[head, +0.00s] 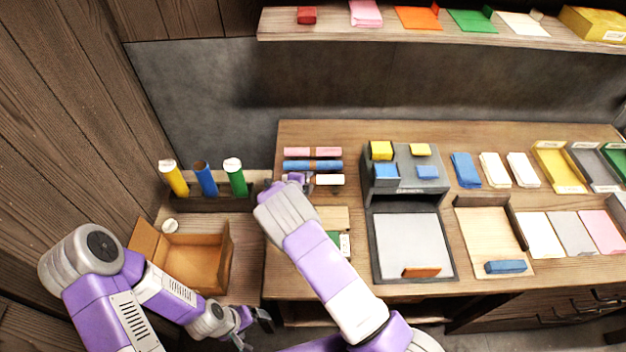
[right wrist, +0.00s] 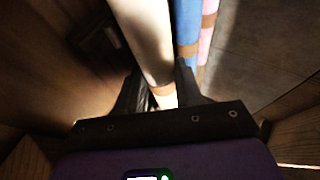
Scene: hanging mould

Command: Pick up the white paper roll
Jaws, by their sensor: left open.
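The white paper roll (head: 330,180) lies on the table in front of the blue and pink rolls; its left part is hidden by my right gripper. In the right wrist view the white roll (right wrist: 146,35) runs between the two fingers of my right gripper (right wrist: 160,85), with a brown band near the fingertips. I cannot tell whether the fingers press on it or only stand on both sides. In the head view my right gripper (head: 298,178) is over the roll's left part. My left gripper (head: 252,325) is open and empty, low in front of the table's left side.
A blue roll (head: 300,165) and a pink roll (head: 312,153) lie just behind. A rack (head: 207,203) with yellow, blue and green tubes and an open cardboard box (head: 190,258) stand left. A grey tray unit (head: 377,235) stands right. A shelf (head: 400,33) hangs above.

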